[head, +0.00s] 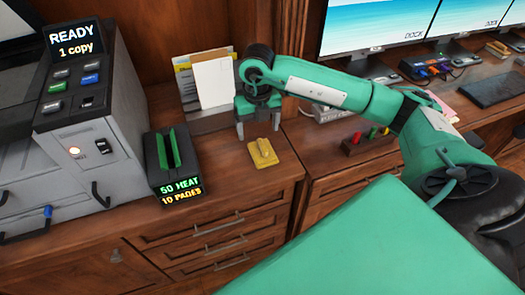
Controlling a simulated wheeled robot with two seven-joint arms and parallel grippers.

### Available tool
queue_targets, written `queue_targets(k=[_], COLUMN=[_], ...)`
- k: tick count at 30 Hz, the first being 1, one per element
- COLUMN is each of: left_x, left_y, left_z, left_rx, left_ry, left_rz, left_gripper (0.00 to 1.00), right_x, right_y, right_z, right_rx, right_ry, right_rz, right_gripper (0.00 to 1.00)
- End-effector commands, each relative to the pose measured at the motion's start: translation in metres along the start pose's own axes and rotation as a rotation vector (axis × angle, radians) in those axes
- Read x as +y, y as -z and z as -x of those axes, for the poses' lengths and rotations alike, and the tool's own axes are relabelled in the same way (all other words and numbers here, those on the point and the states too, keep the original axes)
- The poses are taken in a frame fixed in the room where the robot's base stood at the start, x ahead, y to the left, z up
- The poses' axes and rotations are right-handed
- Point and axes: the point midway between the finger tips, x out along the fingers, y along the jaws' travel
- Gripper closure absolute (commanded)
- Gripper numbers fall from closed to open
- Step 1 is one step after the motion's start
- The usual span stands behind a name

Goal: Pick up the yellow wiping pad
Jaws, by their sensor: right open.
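The yellow wiping pad (263,153) lies flat on the wooden cabinet top, near its front right part. It has a raised grip on its upper side. My right gripper (258,130) points down just behind and above the pad, with its two fingers apart and nothing between them. The pad appears clear of the fingers; the exact height of the fingers above the surface is hard to tell. My left gripper is not in view.
Left of the pad stands a black binding device (172,160) with a green slot. A grey copier (75,110) is farther left. A paper holder (208,85) stands behind. To the right are marker pens (372,135) on a stand and monitors (375,22). Cabinet top around the pad is bare.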

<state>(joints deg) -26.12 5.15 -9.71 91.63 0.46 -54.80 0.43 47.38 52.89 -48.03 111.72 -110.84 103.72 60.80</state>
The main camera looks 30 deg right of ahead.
Motion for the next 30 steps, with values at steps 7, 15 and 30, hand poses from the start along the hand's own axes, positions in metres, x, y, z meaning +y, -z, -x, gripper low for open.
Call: queue_targets(k=[7,15,30], left_x=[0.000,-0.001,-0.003], left_y=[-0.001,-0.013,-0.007], left_z=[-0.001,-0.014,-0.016], left_rx=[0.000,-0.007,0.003], left_ry=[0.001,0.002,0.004], left_rz=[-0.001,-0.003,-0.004], left_gripper=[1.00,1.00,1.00], right_x=[-0.002,-0.008,-0.007], right_y=[0.003,0.015,0.015], right_z=[-0.017,-0.052,-0.063], right_rx=[0.001,0.002,-0.001], right_ry=[0.000,0.000,-0.001], right_rz=[0.001,0.000,0.001], right_gripper=[0.20,0.20,0.47])
